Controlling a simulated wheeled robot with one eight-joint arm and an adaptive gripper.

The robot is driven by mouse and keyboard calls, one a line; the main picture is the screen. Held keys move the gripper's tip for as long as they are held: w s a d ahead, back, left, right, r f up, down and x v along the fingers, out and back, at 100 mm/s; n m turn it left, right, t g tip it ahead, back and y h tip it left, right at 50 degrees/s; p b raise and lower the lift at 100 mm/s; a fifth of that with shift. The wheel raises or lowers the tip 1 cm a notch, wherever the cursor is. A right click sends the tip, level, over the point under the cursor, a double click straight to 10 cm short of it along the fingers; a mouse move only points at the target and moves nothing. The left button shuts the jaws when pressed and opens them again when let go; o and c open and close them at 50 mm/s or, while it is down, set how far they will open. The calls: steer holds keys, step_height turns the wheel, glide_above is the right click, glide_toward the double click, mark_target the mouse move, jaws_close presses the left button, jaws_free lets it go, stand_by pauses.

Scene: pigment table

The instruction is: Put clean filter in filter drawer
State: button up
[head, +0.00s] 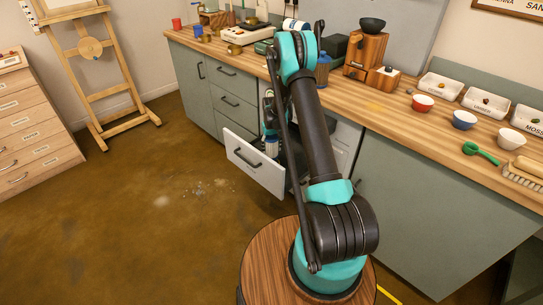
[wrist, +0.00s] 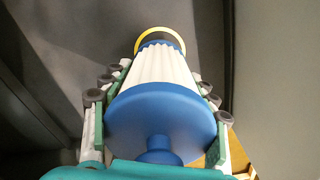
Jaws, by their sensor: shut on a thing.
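A white pleated filter (wrist: 163,65) with a blue end cap and a yellow ring at its far end fills the middle of the wrist view. My gripper (wrist: 160,82) is shut on it, with jointed fingers along both sides. In the head view the filter (head: 271,146) hangs below my gripper (head: 269,128), over or just behind the front of an open drawer (head: 254,168). The drawer has a white front and a dark handle. My arm hides much of the drawer's inside, and I cannot tell how far the filter reaches into it.
The wooden counter (head: 425,115) above holds a wooden grinder (head: 366,55), pigment trays (head: 440,87), small bowls (head: 465,120) and a green scoop (head: 480,152). Grey cabinet doors (head: 430,200) stand right of the drawer. An easel (head: 95,80) stands at the left. The floor before the drawer is open, with debris (head: 200,190).

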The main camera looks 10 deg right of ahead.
steer(key=shift+f, duration=2.45)
steer(key=shift+f, duration=0.1)
steer(key=o, duration=1.3)
